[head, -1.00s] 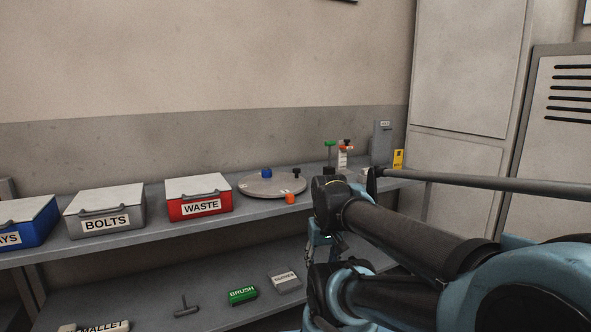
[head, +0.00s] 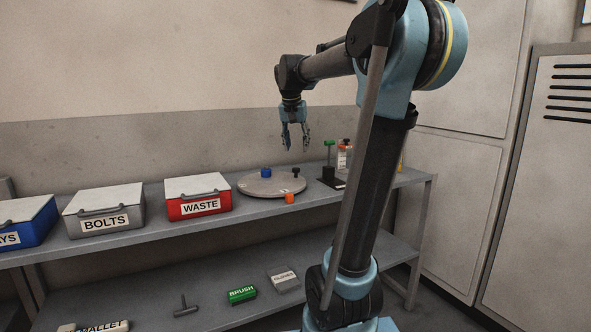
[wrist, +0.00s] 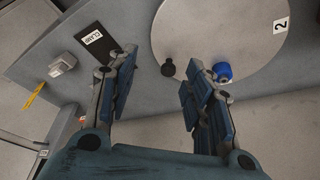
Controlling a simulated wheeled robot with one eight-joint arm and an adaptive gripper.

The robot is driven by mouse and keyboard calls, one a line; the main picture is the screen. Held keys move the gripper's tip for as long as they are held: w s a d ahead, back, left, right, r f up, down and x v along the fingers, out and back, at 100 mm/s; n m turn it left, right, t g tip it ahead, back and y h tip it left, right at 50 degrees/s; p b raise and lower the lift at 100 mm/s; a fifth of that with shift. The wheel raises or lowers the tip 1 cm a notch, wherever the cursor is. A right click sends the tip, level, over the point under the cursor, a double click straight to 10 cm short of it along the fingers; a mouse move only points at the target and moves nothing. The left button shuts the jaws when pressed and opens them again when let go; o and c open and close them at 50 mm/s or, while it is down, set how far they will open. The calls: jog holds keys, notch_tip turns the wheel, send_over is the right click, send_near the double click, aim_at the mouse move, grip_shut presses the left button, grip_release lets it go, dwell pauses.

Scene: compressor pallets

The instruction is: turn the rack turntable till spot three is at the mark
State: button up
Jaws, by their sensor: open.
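The turntable (head: 262,188) is a round grey disc on the upper shelf, right of the red waste box. A blue knob (head: 266,172) and a black knob (head: 296,171) stand at its far and right side. An orange piece (head: 289,197) is at its front edge. In the wrist view the turntable (wrist: 235,30) shows a label "2" (wrist: 281,25), the blue knob (wrist: 222,71) and the black knob (wrist: 167,69). My gripper (head: 296,148) is open and empty, pointing down above the turntable's far right side. I cannot make out spot three or the mark.
The waste box (head: 199,199), bolts box (head: 104,212) and a blue box (head: 28,222) stand left of the turntable. A green-topped post (head: 329,160) stands to its right. A dark plate marked "CLAMP" (wrist: 97,42) lies beside it.

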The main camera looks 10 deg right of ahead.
jog(key=w+a+r, duration=0.1)
jog(key=w+r, duration=0.2)
jog(key=w, duration=0.3)
send_near(295, 169)
jog(key=shift+m, duration=0.4)
jog(key=x, duration=0.9)
jog(key=shift+w+d+r, duration=0.15)
jog(key=shift+w+d, duration=0.1)
jog(key=shift+w, duration=0.05)
grip_shut()
